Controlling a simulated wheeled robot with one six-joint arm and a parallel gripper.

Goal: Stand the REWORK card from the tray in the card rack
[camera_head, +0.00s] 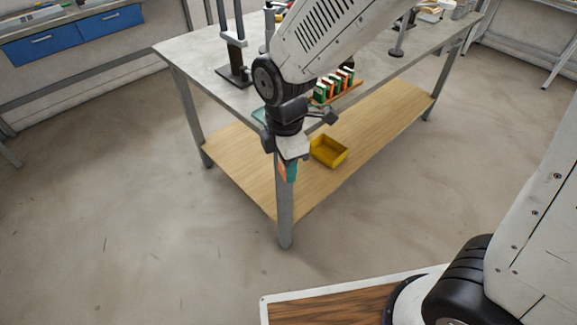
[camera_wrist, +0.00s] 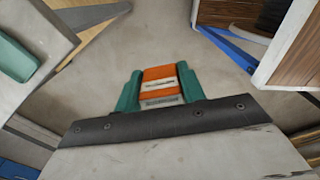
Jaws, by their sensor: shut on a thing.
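My gripper (camera_head: 288,168) points down in front of the near table corner, with teal fingers. It is shut on an orange card, which shows between the fingers in the wrist view (camera_wrist: 160,72). The card has a pale label band; its lettering is too small to read. The card rack (camera_head: 347,91), a wooden base with several upright green, white and red cards, stands on the tabletop behind and right of the gripper. A teal tray (camera_head: 259,115) lies near the table corner, mostly hidden by my arm; its edge also shows at the left of the wrist view (camera_wrist: 14,58).
The grey table (camera_head: 200,62) has a wooden lower shelf (camera_head: 375,125) with a yellow bin (camera_head: 328,151). A dark stand (camera_head: 233,70) rises on the tabletop at left. Blue drawers (camera_head: 75,35) are at the far left. The floor in front of the table is clear.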

